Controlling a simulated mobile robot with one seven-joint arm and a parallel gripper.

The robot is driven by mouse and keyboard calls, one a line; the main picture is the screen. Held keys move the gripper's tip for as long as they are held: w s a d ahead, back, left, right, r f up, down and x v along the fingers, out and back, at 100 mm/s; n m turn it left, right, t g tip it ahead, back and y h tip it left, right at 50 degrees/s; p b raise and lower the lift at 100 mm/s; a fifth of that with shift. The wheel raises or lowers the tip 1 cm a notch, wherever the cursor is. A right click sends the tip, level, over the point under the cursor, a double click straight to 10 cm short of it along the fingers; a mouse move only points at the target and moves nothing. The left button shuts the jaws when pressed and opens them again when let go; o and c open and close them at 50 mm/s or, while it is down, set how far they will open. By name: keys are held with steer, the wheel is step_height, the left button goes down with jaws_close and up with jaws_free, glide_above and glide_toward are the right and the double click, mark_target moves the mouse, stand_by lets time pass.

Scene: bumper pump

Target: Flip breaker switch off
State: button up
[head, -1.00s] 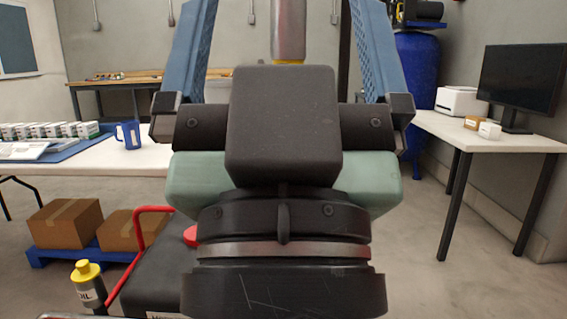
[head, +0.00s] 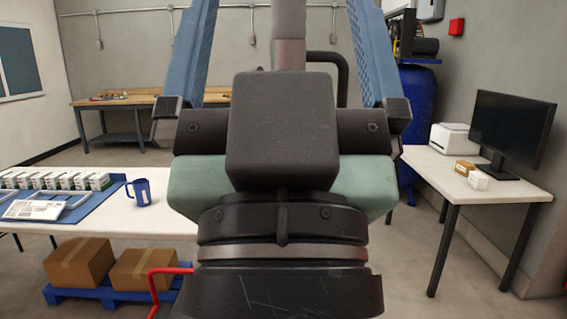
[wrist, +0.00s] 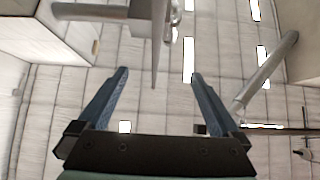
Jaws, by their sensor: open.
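My gripper (wrist: 159,74) has two blue fingers spread wide apart, with nothing between them. In the head view the fingers (head: 194,50) point upward in front of the camera and their tips run out of the top of the picture. The wrist view looks past them at the ceiling. I cannot make out a breaker switch in either view. A grey box (head: 430,9) is cut off at the top right of the head view, and I cannot tell what it is.
A white table (head: 150,222) with a blue mug (head: 139,192) stands left, cardboard boxes (head: 80,262) below it. A white desk (head: 440,174) with a monitor (head: 512,128) stands right. A blue tank (head: 417,105) and small red wall box (head: 457,26) are behind.

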step_height(320, 180, up, 9)
steer(key=p, duration=0.6)
steer(key=shift+p, duration=0.3)
